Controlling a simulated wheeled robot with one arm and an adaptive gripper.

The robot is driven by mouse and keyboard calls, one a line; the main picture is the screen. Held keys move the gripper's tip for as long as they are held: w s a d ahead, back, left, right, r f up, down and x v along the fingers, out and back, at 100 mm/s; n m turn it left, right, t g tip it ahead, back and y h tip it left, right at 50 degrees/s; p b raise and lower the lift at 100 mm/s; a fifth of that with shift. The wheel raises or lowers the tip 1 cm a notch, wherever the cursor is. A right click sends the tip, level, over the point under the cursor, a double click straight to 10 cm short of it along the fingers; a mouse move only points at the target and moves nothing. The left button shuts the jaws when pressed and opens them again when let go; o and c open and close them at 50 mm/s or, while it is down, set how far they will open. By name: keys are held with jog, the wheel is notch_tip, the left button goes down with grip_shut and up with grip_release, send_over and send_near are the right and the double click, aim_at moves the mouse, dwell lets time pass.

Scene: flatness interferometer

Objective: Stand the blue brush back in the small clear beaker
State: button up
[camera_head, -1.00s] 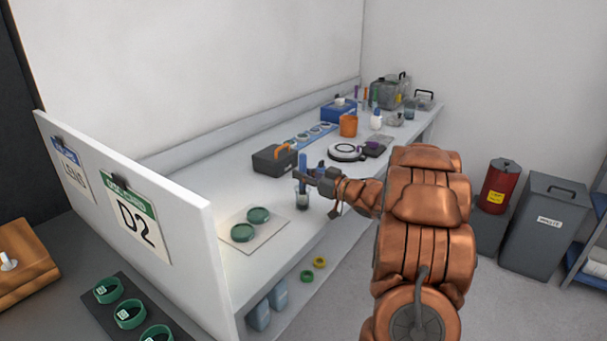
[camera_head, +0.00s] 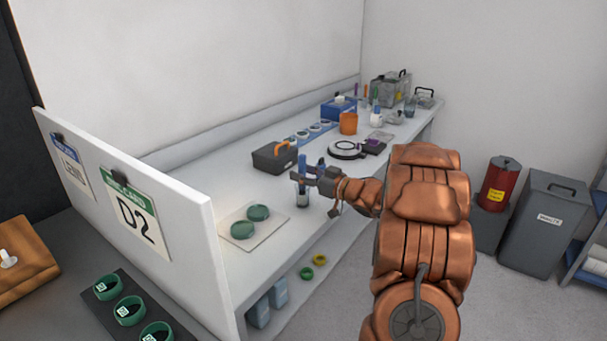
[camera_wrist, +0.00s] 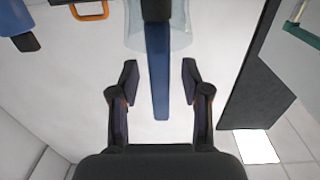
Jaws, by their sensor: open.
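The blue brush (camera_head: 302,165) stands about upright in the small clear beaker (camera_head: 301,197) near the bench's front edge. In the wrist view, its blue handle (camera_wrist: 159,75) passes between my fingers, and its dark part is against the beaker (camera_wrist: 178,38) at the top edge. My gripper (camera_head: 306,178) is at the brush just above the beaker; it also shows in the wrist view (camera_wrist: 160,82). The fingers are open, one on each side of the handle, with a visible gap on both sides. The brush's lower end is hard to make out.
A dark case with an orange handle (camera_head: 274,157) stands behind the beaker. A pale mat (camera_head: 266,233) with two green discs lies to the left. A round white-rimmed device (camera_head: 346,150) is behind to the right. A white end panel (camera_head: 190,245) bounds the bench.

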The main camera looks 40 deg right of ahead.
jog(key=shift+s, duration=0.1)
jog(key=v, duration=1.1)
jog(key=shift+s+d, duration=0.15)
jog(key=shift+s, duration=0.25)
dwell(0.5)
